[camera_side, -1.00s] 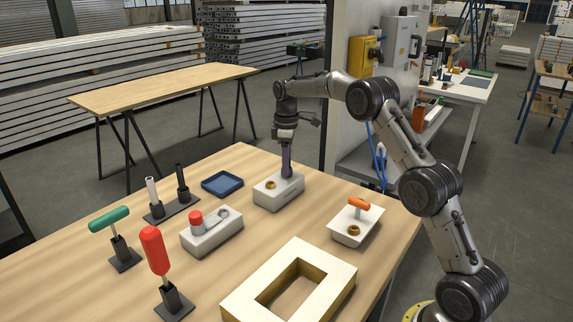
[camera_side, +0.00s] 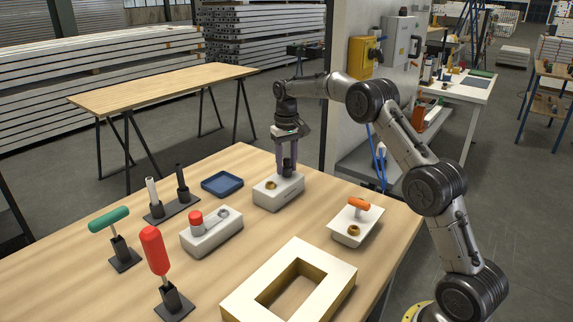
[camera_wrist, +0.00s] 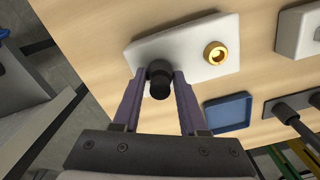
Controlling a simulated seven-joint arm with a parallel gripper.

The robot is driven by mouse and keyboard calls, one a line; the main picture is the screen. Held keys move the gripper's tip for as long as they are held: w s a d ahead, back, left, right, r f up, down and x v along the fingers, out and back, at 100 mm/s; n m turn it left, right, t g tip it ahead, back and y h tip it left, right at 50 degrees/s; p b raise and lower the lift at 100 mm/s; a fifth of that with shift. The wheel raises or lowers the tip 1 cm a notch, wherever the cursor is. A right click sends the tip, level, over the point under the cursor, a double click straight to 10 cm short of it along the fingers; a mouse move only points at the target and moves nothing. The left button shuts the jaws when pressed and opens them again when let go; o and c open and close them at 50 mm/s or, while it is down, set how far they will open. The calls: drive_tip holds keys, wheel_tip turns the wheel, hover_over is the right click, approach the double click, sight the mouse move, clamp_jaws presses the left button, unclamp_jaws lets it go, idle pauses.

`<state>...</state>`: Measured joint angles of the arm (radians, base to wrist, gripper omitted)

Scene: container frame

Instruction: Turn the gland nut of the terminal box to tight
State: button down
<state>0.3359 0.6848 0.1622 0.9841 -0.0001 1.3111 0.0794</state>
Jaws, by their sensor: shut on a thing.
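The terminal box (camera_side: 281,196) is a pale block at the back of the wooden table, with a brass ring fitting (camera_side: 271,185) on its left part. A black gland nut (camera_wrist: 160,88) stands upright on the box and also shows in the side view (camera_side: 288,166). My gripper (camera_side: 287,168) points straight down over the box. In the wrist view its two purple fingers (camera_wrist: 163,76) are shut on the black nut, one on each side. No marking that tells how tight the nut is can be made out.
A blue tray (camera_side: 222,184) lies left of the box. A block with a red cap (camera_side: 212,232), a white box with an orange handle (camera_side: 355,223) and a square frame (camera_side: 290,285) stand nearer. Green-handled (camera_side: 110,220) and red-handled (camera_side: 154,250) tools stand left.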

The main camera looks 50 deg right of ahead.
drive_tip(key=m, duration=0.6)
drive_tip(key=shift+r, duration=0.15)
idle(0.4)
drive_tip(key=shift+c, duration=2.2)
unclamp_jaws()
wheel_tip(320, 180, up, 14)
drive_tip(key=shift+f, duration=0.2)
